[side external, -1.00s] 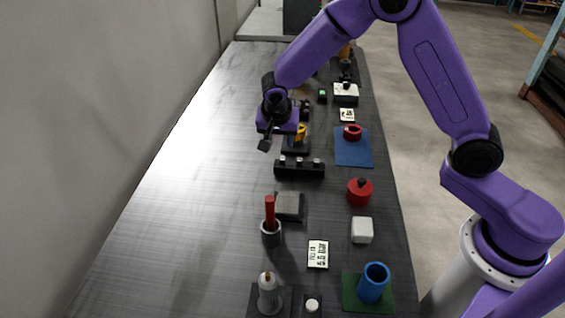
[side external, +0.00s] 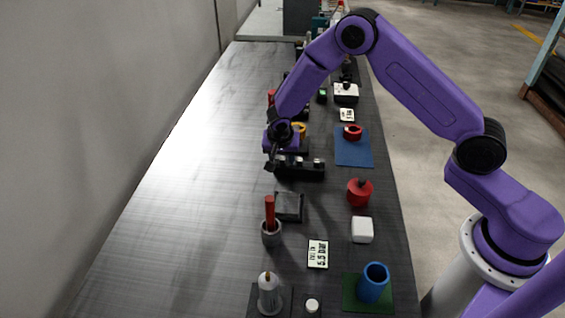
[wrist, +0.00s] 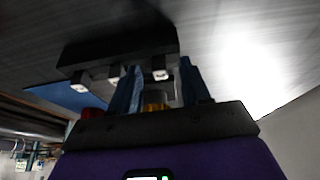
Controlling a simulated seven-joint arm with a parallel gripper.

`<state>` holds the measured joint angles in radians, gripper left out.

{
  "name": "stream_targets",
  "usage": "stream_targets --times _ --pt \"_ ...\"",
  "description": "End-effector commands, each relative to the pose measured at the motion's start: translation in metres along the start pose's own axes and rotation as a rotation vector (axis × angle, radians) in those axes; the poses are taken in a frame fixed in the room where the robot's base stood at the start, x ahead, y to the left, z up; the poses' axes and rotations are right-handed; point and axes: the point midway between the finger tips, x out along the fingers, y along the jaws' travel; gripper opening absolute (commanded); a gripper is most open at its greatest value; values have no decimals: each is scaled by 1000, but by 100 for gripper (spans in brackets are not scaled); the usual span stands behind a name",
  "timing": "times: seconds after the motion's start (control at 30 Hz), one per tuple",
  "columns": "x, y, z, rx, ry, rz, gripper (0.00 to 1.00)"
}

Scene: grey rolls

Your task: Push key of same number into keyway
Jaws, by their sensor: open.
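A long black block (side external: 312,172) lies mid-table, with a row of three small pale-tipped pieces along it. They look like the keys, but no numbers are readable. In the wrist view the block (wrist: 120,50) shows past my fingers, with the pale tips (wrist: 161,75) facing me. My gripper (side external: 272,164) is open and empty at the block's left end, apparently above the table; contact cannot be told. Its two fingers (wrist: 161,66) straddle the line of sight to one end key. A yellow piece (side external: 300,129) stands behind the block, partly hidden. I cannot identify the keyway.
A grey square pad (side external: 289,206) and a cup with a red stick (side external: 270,232) stand nearer the camera. The table's left side is clear.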

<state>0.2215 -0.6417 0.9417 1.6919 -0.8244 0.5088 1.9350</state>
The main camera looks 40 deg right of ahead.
Motion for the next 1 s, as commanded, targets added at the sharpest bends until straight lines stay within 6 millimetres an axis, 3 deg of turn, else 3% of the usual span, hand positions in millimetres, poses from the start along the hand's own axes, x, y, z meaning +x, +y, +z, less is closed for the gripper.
stream_targets --times 0.23,0.37,0.77,1.0 --pt "1 0 0 1 0 -1 44" --pt "1 0 0 1 0 -1 1" --pt "-1 0 -1 1 1 -1 0" --pt "-18 -1 -8 3 2 -4 0"
